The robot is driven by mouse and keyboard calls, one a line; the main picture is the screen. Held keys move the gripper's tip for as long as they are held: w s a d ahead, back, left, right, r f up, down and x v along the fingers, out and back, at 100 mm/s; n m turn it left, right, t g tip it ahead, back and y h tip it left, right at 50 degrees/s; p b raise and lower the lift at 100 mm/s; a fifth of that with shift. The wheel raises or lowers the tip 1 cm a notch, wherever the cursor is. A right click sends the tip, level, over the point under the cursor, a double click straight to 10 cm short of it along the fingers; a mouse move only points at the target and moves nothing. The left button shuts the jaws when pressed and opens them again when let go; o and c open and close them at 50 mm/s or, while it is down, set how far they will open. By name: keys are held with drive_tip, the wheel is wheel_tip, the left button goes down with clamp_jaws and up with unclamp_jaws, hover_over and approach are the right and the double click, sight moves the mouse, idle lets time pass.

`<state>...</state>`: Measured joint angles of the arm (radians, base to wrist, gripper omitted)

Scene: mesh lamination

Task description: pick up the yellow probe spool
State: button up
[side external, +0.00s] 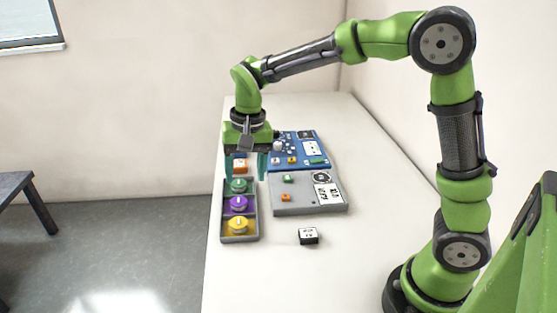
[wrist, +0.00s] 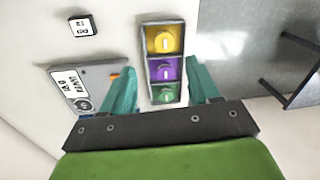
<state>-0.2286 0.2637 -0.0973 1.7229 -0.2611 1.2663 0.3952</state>
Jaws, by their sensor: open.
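The yellow probe spool (side external: 238,224) sits in the front compartment of a grey tray (side external: 240,241) on the white table. In the wrist view the yellow spool (wrist: 164,41) is in the compartment farthest from my gripper. A purple spool (side external: 238,203) and a green spool (side external: 238,185) sit in the compartments behind it. My gripper (side external: 246,168) is open, with teal fingers pointing down above the back part of the tray. In the wrist view my gripper (wrist: 164,84) has its fingers apart on either side of the tray, with nothing between them held.
A grey board (side external: 300,205) with small coloured parts lies right of the tray. A blue board (side external: 312,144) lies behind it. A small black-and-white block (side external: 309,236) sits in front of the grey board. The table's front and right are clear.

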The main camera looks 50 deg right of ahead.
sight(238, 223)
drive_tip(key=w+f+m, duration=0.1)
drive_tip(key=f, duration=0.4)
drive_tip(key=w+f+m, duration=0.1)
drive_tip(key=f, duration=0.5)
drive_tip(key=w+f+m, duration=0.1)
drive_tip(key=f, duration=0.4)
drive_tip(key=shift+w+f+m+g+h, duration=0.35)
drive_tip(key=shift+f+m+g+h, duration=0.05)
drive_tip(key=shift+a, duration=0.1)
drive_tip(key=c, duration=0.8)
